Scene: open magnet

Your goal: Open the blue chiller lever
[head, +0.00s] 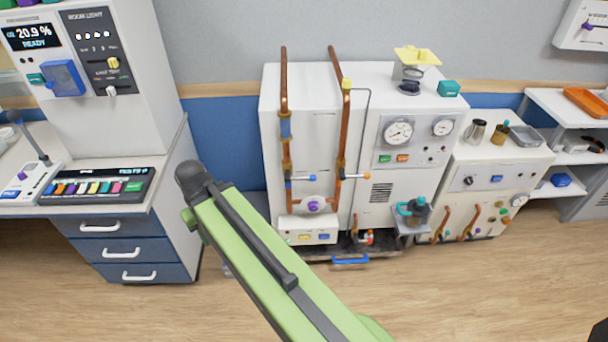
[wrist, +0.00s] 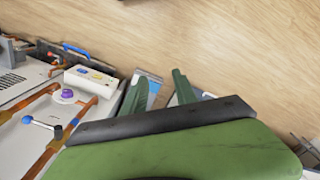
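The blue chiller lever (head: 303,178) is a short light bar with a blue tip, on the left copper pipe of the white chiller cabinet (head: 325,130). It lies about level, sticking out to the right of the pipe. In the wrist view the blue-tipped lever (wrist: 42,124) shows at the left edge, beside a copper pipe. My gripper (wrist: 158,77) has two green fingers spread apart with nothing between them. It is to the right of the lever in that view, not touching it. In the head view the gripper is hidden behind my green arm.
An orange-tipped lever (head: 357,176) sits on the right copper pipe (head: 345,130). A purple knob (head: 313,206) and a button box (head: 307,230) are below the levers. A blue handle (head: 350,260) is at floor level. A drawer unit (head: 125,250) stands left. Wooden floor (head: 480,290) is clear in front.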

